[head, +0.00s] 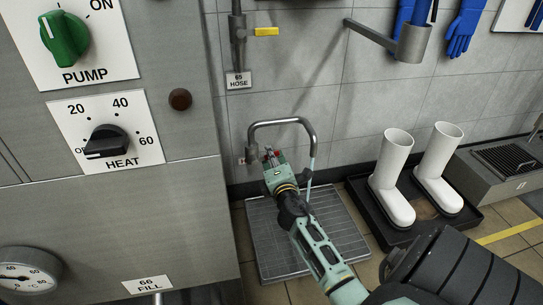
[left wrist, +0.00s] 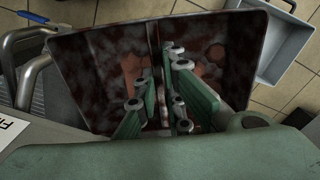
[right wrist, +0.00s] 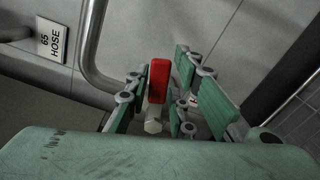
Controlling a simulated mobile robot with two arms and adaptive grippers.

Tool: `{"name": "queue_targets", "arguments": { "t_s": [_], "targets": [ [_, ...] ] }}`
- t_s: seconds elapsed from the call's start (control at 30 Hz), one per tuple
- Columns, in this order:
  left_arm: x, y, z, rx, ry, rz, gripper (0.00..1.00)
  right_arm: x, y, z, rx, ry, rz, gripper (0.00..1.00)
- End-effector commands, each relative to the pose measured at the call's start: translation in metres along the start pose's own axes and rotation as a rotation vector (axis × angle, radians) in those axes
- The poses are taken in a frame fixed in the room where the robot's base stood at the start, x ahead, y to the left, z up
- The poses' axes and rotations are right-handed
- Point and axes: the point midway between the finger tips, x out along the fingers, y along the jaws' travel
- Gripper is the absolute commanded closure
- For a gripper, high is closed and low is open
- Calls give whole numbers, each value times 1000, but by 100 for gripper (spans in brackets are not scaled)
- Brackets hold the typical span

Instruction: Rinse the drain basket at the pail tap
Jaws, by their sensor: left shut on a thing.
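The drain basket (left wrist: 85,65) fills the middle of the left wrist view, a dark, open box with blotchy red-brown and grey soiling. My left gripper (left wrist: 155,95) is shut on it at an upright inner part between the fingers. The basket and left gripper are out of the head view. The pail tap (head: 296,121) is a bent metal pipe low on the wall. My right gripper (head: 271,158) is at its left side. In the right wrist view, a red tap lever (right wrist: 158,80) stands between the right gripper's open fingers (right wrist: 158,100), with gaps visible.
A metal floor grate (head: 268,225) lies below the tap. White boots (head: 392,180) stand in a black tray to its right. A grey cabinet with PUMP and HEAT knobs (head: 108,142) borders the left. A grey tray (left wrist: 275,50) shows beyond the basket.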

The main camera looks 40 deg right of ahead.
Motion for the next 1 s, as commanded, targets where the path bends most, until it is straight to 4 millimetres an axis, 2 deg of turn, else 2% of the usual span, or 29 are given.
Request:
{"name": "queue_targets", "arguments": {
  "t_s": [0.1, 0.47, 0.57, 0.8, 1.0],
  "targets": [
    [0, 0, 0, 0, 1, 0, 100, 0, 0, 0, 1, 0, 0, 66],
    [0, 0, 0, 0, 1, 0, 100, -4, 1, 0, 2, 0, 1, 66],
    [0, 0, 0, 0, 1, 0, 100, -16, 0, 0, 1, 1, 1, 66],
    [0, 0, 0, 0, 1, 0, 100, -67, -1, 0, 3, 1, -2, 66],
    [0, 0, 0, 0, 1, 0, 100, -103, -1, 0, 3, -1, -2, 66]
  ]
}}
